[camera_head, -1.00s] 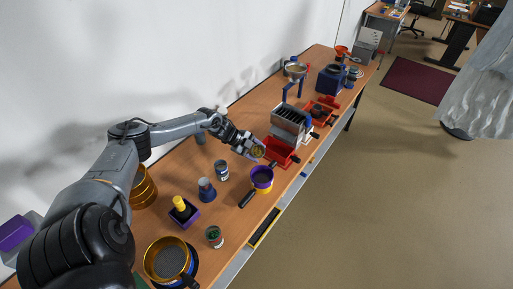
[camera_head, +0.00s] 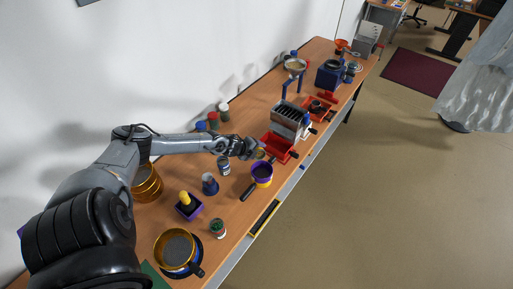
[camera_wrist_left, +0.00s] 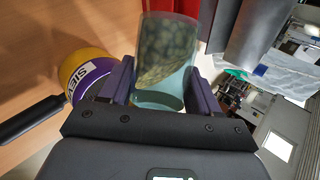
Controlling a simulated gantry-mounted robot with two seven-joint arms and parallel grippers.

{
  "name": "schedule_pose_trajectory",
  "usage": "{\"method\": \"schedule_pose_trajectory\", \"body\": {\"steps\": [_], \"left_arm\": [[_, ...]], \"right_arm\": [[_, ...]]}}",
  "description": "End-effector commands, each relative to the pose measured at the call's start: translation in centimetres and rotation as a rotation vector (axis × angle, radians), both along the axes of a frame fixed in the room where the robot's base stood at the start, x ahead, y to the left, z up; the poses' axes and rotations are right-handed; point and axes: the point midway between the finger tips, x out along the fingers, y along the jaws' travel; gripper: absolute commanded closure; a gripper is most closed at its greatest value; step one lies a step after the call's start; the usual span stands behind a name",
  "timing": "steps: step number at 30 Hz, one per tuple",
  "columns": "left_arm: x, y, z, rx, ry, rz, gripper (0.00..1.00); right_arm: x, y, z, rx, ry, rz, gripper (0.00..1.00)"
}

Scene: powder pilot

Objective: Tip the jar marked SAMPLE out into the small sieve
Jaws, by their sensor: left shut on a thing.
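My left gripper (camera_head: 257,153) is shut on a clear jar (camera_wrist_left: 165,52) that holds greenish-brown grains. In the left wrist view the grains lie on a slope inside it, so the jar looks tilted. No mark on the jar can be read. The small sieve (camera_head: 262,170) has a purple upper band, a yellow lower part and a black handle. It stands on the table just in front of the gripper in the head view. In the left wrist view the sieve (camera_wrist_left: 85,72) is left of the jar and apart from it, with part of a label showing. My right gripper is not in view.
A red tray (camera_head: 279,148) and a grey slotted box (camera_head: 287,122) stand close beyond the gripper. A grey can (camera_head: 224,166), a blue-based bottle (camera_head: 210,185), a jar with green contents (camera_head: 218,229) and an amber pan (camera_head: 174,249) stand nearer. The table's front edge is close to the sieve.

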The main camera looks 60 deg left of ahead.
Motion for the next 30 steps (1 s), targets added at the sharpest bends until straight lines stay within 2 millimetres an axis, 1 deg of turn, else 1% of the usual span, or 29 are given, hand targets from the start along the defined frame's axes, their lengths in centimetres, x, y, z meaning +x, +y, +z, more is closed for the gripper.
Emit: {"method": "schedule_pose_trajectory", "body": {"steps": [1,4,9,12,21,30], "left_arm": [[-0.2,-0.7,-0.2,0.065,-0.005,-0.004,0.89],[-0.2,-1.0,0.0,0.218,-0.023,-0.003,0.89],[-0.3,-1.6,0.1,0.441,-0.048,-0.002,0.89],[-0.2,-1.8,0.5,0.536,-0.059,0.0,0.89],[-0.3,-2.6,1.0,0.722,-0.082,0.001,0.89],[-0.3,-3.2,1.4,0.874,-0.099,0.001,0.89]], "right_arm": [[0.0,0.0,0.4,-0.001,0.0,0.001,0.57],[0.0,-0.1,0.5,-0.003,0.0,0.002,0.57],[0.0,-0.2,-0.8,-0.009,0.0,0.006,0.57],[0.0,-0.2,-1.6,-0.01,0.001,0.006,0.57],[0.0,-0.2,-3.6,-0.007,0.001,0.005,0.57],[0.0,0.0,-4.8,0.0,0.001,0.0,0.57]]}}
